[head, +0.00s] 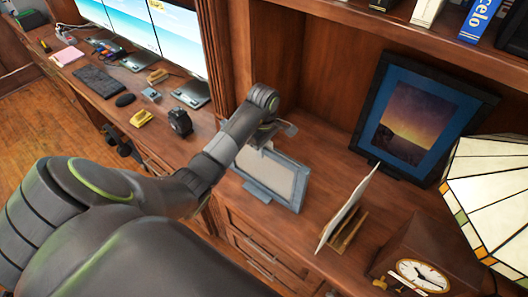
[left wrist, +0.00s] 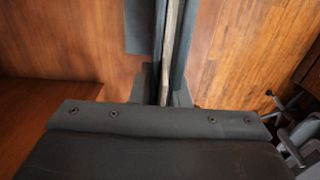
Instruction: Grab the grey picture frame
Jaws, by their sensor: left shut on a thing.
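The grey picture frame (head: 272,197) stands tilted near the front edge of the wooden shelf in the head view, with a pale panel inside a grey border. My left gripper (head: 268,142) is at its top edge, shut on it. In the left wrist view the frame (left wrist: 171,45) shows edge-on as a thin light strip between the two dark fingers of the left gripper (left wrist: 166,85). The fingertips are mostly hidden in the head view. My right gripper is in neither view.
A dark-blue framed sunset picture (head: 415,119) leans behind. A letter holder (head: 346,230), wooden clock (head: 425,262) and stained-glass lamp (head: 490,190) stand to the right. A desk with monitors (head: 175,32) and a camera (head: 180,121) is at left. Bare shelf lies behind the frame.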

